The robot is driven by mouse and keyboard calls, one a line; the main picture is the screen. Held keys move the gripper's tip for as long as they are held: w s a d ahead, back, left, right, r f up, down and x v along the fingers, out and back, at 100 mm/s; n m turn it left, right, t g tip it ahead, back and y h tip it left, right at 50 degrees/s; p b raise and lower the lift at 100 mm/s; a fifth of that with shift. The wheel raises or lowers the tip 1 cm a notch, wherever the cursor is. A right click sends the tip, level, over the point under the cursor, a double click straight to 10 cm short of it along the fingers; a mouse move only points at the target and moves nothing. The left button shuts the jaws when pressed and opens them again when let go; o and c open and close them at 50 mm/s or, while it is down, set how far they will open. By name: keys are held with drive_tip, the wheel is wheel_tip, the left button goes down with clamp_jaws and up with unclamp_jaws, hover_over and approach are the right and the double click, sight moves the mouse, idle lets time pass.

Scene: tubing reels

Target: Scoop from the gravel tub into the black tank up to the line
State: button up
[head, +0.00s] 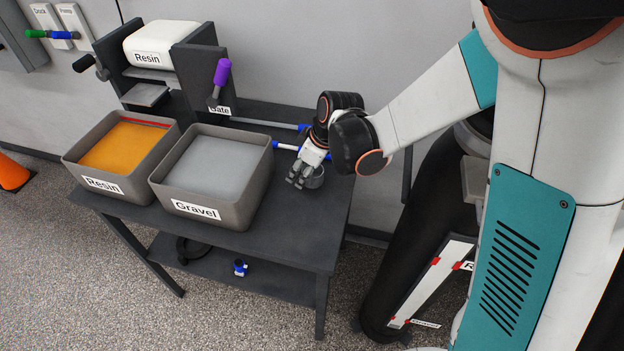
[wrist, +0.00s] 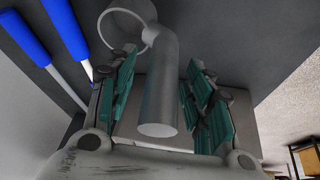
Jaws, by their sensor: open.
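The gravel tub (head: 213,168), grey and labelled Gravel, stands on the dark table and holds pale grey material. A small grey scoop (head: 316,178) stands on the table to its right. My gripper (head: 298,178) is at the scoop, fingers pointing down. In the wrist view my gripper (wrist: 160,75) is open, with teal-padded fingers on both sides of the scoop's grey handle (wrist: 158,105); contact is not clear. A tall black tank (head: 408,230) stands on the floor right of the table, partly behind my body. Its white strip (head: 432,282) bears red marks.
A Resin tub (head: 127,147) with orange contents and a red line sits left of the gravel tub. Behind are a white Resin block (head: 160,46) on a stand and a purple-handled lever (head: 221,74). Blue-handled rods (head: 285,147) lie close behind my gripper. The front right tabletop is clear.

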drive_tip(key=shift+x, duration=0.75)
drive_tip(key=shift+r, duration=0.1)
drive_tip(key=shift+c, duration=0.2)
clamp_jaws()
drive_tip(key=shift+r, duration=0.1)
